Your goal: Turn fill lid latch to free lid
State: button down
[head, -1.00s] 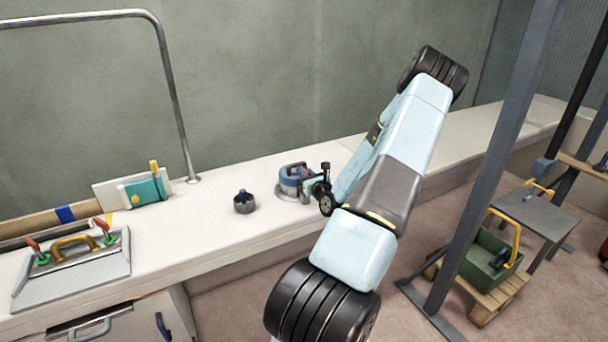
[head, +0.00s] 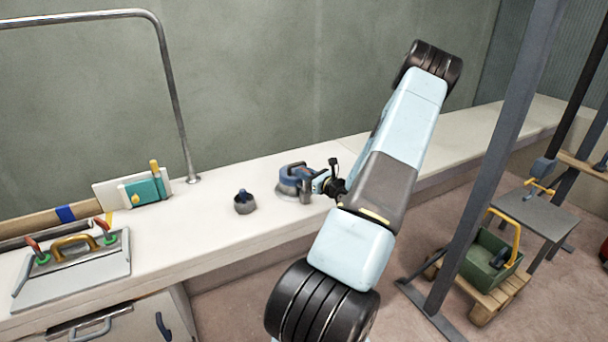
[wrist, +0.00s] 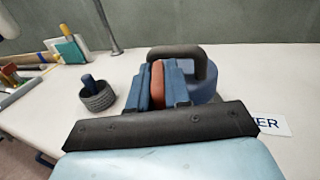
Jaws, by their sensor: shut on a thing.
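The blue fill lid (head: 289,174) sits on the white deck top, with a grey base at its foot in the head view. In the wrist view the lid (wrist: 204,90) shows behind my gripper, with a dark arched handle (wrist: 203,55) over it. My gripper (wrist: 158,82) is shut on a red-orange latch (wrist: 157,72), which stands upright between its two blue fingers. In the head view my gripper (head: 307,186) is at the lid's right front side. The latch's lower end is hidden by my wrist.
A dark round cup with a blue knob (head: 244,203) stands just left of the lid; it also shows in the wrist view (wrist: 97,94). A partly hidden label (wrist: 272,124) lies at right. A metal rail (head: 170,90) rises at back left. Open deck lies in front.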

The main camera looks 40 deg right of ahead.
jog(key=n+g+y, duration=0.2)
jog(key=n+y, duration=0.1)
jog(key=y, duration=0.2)
jog(key=n+g+y, duration=0.2)
jog(key=n+y, duration=0.2)
jog(key=y, duration=0.1)
jog(key=n+g+y, duration=0.2)
jog(key=n+g, duration=0.1)
jog(key=g, duration=0.1)
jog(key=n+g+y, duration=0.3)
jog(key=g, duration=0.1)
jog(key=shift+r+n+g+y, duration=0.1)
jog(key=shift+n+g+y, duration=0.2)
jog(key=shift+g, duration=0.1)
jog(key=c, duration=1.2)
grip_release()
jog(key=shift+o, duration=0.2)
jog(key=v, duration=1.3)
jog(key=shift+d, duration=0.45)
